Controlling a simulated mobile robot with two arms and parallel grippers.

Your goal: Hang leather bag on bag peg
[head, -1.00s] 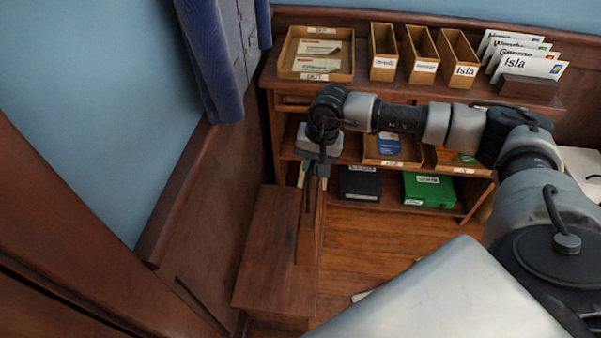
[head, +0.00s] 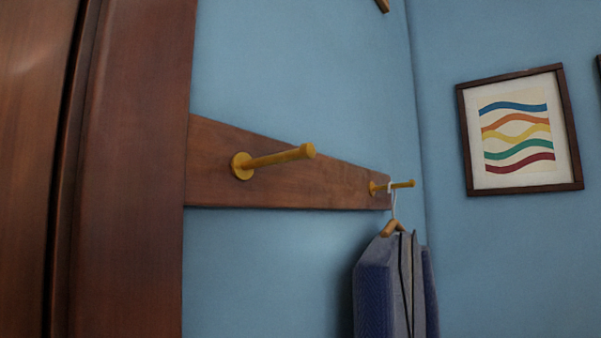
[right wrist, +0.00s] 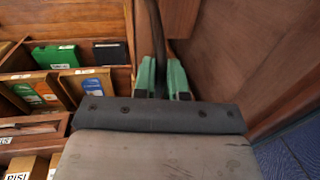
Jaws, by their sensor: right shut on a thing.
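In the head view a yellow peg (head: 278,160) sticks out of a wooden wall board (head: 215,180) and is bare. A second yellow peg (head: 395,186) farther along the board holds a hanger with a blue garment (head: 377,295). In the right wrist view my right gripper (right wrist: 163,80), with green fingers, is shut on a dark strap (right wrist: 155,35). The strap runs up out of the picture. The bag's body is not clearly made out. Neither gripper shows in the head view now.
A framed picture (head: 522,130) hangs on the blue wall at right. A tall wooden piece (head: 130,170) stands at left. In the right wrist view, bookcase shelves with a green box (right wrist: 55,57) and a black box (right wrist: 111,54) lie at left; wood panelling (right wrist: 245,50) is at right.

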